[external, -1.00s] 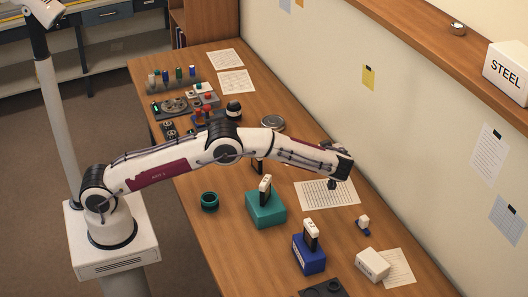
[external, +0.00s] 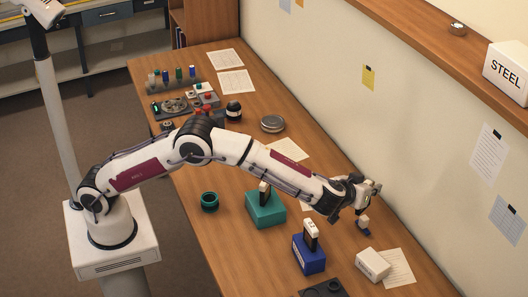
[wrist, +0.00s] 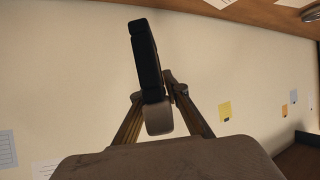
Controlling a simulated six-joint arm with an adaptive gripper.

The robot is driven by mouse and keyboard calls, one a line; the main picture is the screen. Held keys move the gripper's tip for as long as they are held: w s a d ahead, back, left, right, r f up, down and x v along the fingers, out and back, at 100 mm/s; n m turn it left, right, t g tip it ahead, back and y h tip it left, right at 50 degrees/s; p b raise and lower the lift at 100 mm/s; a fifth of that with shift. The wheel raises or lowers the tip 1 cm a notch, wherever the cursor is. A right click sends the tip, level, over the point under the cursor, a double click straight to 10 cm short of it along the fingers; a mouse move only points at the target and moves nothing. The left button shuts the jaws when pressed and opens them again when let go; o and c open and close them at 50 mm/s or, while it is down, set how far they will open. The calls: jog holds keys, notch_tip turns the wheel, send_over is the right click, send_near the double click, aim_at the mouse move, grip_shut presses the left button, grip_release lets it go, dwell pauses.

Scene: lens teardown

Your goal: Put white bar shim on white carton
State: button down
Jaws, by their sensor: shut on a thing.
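The white carton (external: 372,264) sits on the table at the lower right in the external view, on the edge of a paper sheet. My gripper (external: 373,189) is above the table, near the wall, up and behind the carton. In the wrist view my gripper (wrist: 156,106) is shut on a dark bar with a pale end (wrist: 147,60). The pale end looks greyish in shade, and I cannot tell for sure that this bar is the white bar shim. The bar is hard to make out in the external view.
A blue block (external: 309,256) and a teal block (external: 265,210) each carry an upright black-and-white bar. A dark green ring (external: 209,201) lies left of them. The wall is close behind my gripper.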

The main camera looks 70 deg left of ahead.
jog(key=s+d+f+m+h, duration=0.1)
jog(key=d+f+m+h, duration=0.2)
jog(key=d, duration=0.6)
jog(key=m+h, duration=0.1)
jog(key=m, duration=0.1)
jog(key=shift+s+m+t+h, duration=0.25)
jog(key=shift+m+t+h, duration=0.15)
jog(key=shift+a+f, duration=0.1)
send_over(373, 251)
jog(key=shift+f, duration=3.1)
jog(key=shift+f, duration=1.85)
jog(key=shift+f, duration=0.15)
jog(key=c, duration=2)
grip_release()
